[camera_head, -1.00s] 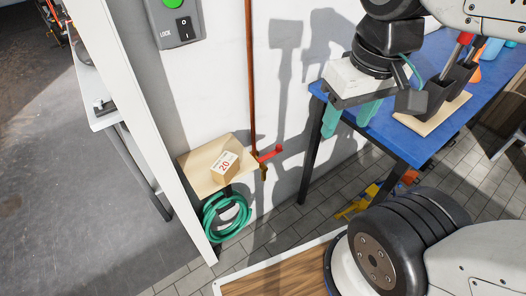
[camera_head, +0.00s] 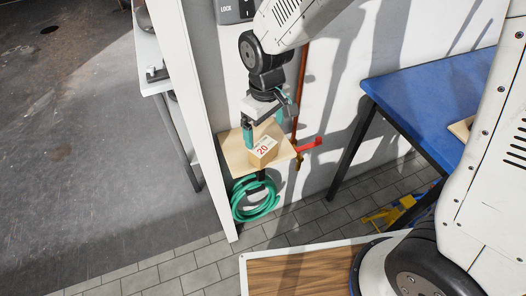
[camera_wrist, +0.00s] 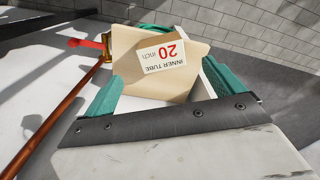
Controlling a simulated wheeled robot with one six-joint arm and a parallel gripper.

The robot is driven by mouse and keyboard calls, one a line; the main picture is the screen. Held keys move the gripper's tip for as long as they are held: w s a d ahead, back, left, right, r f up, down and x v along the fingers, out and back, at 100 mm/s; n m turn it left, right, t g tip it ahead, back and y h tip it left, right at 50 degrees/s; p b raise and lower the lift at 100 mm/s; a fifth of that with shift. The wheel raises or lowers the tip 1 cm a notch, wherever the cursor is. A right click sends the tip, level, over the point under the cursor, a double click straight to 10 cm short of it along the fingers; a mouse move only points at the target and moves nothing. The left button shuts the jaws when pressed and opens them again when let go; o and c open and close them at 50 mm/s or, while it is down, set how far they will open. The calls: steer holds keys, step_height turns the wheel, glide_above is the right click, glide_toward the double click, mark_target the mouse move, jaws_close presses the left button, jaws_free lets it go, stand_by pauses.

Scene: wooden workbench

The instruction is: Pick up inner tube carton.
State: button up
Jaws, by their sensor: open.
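My gripper (camera_head: 264,137) has teal fingers and is just above the carton, fingers apart and pointing down. In the wrist view the carton (camera_wrist: 163,56) shows beyond and between the spread fingers, with nothing held. I cannot tell exactly how far the fingertips are from it.
A coiled green hose (camera_head: 255,198) hangs under the shelf. A copper pipe (camera_head: 300,90) with a red valve handle (camera_head: 309,145) runs close on the right. A white partition edge (camera_head: 200,110) stands left. A blue-topped bench (camera_head: 430,95) is at right.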

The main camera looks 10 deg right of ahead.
mark_target(263, 145)
steer(key=f, duration=0.8)
steer(key=shift+w+a+f, duration=0.15)
steer(key=shift+a+f, duration=0.1)
steer(key=c, duration=1.2)
steer(key=shift+c, duration=0.2)
steer(key=shift+r, duration=0.15)
